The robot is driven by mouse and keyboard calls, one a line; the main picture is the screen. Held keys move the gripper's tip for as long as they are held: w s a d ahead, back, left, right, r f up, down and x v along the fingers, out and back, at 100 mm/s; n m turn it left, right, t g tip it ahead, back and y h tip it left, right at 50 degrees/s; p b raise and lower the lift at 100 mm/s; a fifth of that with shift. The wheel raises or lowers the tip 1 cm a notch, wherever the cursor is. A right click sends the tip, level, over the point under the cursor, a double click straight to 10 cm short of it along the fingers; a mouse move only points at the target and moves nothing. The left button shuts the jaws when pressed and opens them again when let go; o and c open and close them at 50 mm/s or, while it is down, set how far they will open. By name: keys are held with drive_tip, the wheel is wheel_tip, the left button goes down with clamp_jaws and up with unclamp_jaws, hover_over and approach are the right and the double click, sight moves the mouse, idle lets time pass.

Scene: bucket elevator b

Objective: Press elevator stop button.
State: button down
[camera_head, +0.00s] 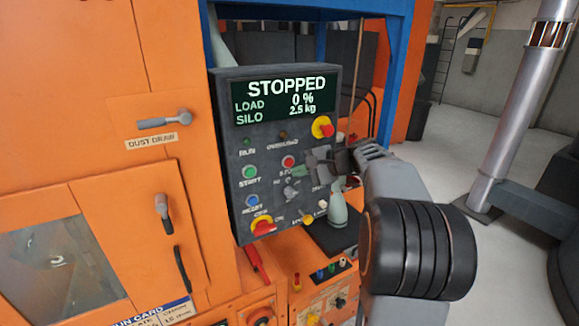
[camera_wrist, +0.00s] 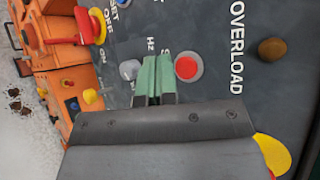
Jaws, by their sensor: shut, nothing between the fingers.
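The dark control panel (camera_head: 235,150) is mounted on the orange machine, and its display (camera_head: 285,98) reads STOPPED, LOAD 0 %, SILO 2.5 kg. The red stop button (camera_head: 288,161) sits right of the green start button (camera_head: 250,172); its label is partly hidden. In the wrist view the red button (camera_wrist: 187,68) is just right of the fingertips. My gripper (camera_head: 302,171) is shut and empty, its green fingertips (camera_wrist: 154,75) close to the panel between the red button and a grey knob (camera_wrist: 130,69). I cannot tell whether the fingertips touch the panel.
A red-and-yellow emergency knob (camera_head: 322,127) is at the panel's upper right, and a red-and-yellow switch (camera_head: 262,225) at its lower left. A blue reset button (camera_head: 252,201) is below start. A blue frame post (camera_head: 394,80) stands right of the panel. Open floor (camera_head: 450,170) lies further right.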

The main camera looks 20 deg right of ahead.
drive_tip(key=shift+s+d+b, duration=0.15)
drive_tip(key=shift+s+b, duration=0.35)
drive_tip(key=shift+s, duration=1.1)
drive_tip(key=s+f+n+g+h, duration=0.2)
drive_tip(key=s+f+g+h, duration=0.2)
drive_tip(key=s+f, duration=0.5)
drive_tip(key=s+a+f+n+h, duration=0.5)
drive_tip(key=s+a+n, duration=0.5)
drive_tip(key=shift+s+a+g, duration=0.3)
drive_tip(key=shift+s+a, duration=0.1)
drive_tip(key=shift+d, duration=0.1)
idle(1.0)
